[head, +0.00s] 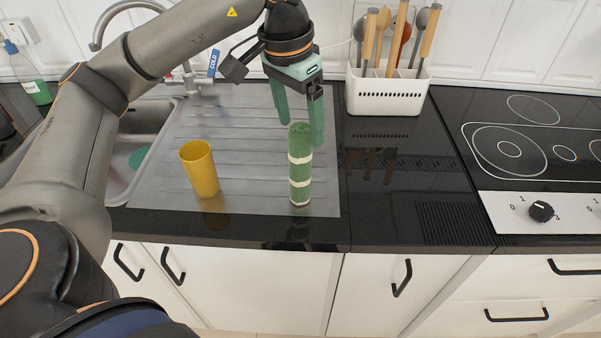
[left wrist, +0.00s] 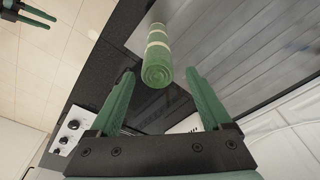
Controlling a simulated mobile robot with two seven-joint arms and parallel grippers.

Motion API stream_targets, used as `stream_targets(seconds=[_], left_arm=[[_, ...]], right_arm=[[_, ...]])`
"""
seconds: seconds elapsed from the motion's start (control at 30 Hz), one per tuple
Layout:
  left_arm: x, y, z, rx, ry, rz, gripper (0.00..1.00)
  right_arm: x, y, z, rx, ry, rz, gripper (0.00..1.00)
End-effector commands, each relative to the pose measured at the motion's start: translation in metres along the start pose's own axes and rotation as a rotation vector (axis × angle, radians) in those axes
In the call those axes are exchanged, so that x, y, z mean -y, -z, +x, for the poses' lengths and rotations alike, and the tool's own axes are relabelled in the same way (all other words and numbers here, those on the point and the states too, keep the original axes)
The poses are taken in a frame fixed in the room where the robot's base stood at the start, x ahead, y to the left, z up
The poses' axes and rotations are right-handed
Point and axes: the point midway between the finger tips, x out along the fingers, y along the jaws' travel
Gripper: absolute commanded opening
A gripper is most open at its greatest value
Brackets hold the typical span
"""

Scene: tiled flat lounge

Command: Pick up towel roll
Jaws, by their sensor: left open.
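The towel roll (head: 300,165) is a green cylinder with pale bands, upright on the steel drainboard near its front right. My left gripper (head: 300,130) points down at the roll's top, open. In the left wrist view, the roll (left wrist: 158,55) shows end-on between the tips of the left gripper (left wrist: 159,72), with a gap on each side. No contact shows. My right gripper (left wrist: 36,16) shows small at the top left of the left wrist view, over the floor, its fingers apart and empty. It is not in the head view.
A yellow cup (head: 200,170) stands left of the roll on the drainboard (head: 250,190). The sink (head: 125,150) is further left. A white utensil holder (head: 385,95) stands behind right, and a hob (head: 530,145) is at the right. The black counter (head: 400,190) between is clear.

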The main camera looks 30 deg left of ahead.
Motion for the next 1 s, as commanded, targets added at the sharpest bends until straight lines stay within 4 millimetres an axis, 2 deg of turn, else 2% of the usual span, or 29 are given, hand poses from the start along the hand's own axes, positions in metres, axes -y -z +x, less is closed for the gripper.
stream_targets(seconds=[0.33,0.67,1.0], left_arm=[[-0.003,-0.004,0.046,0.003,-0.001,0.000,0.82],[-0.003,-0.004,0.052,0.001,-0.001,0.000,0.81],[-0.003,-0.004,0.051,0.001,-0.001,0.000,0.43]], right_arm=[[-0.001,0.002,0.000,-0.003,-0.001,-0.003,0.50],[-0.001,-0.003,0.001,0.005,-0.001,-0.004,0.50],[-0.001,-0.003,0.001,0.005,-0.002,-0.004,0.50]])
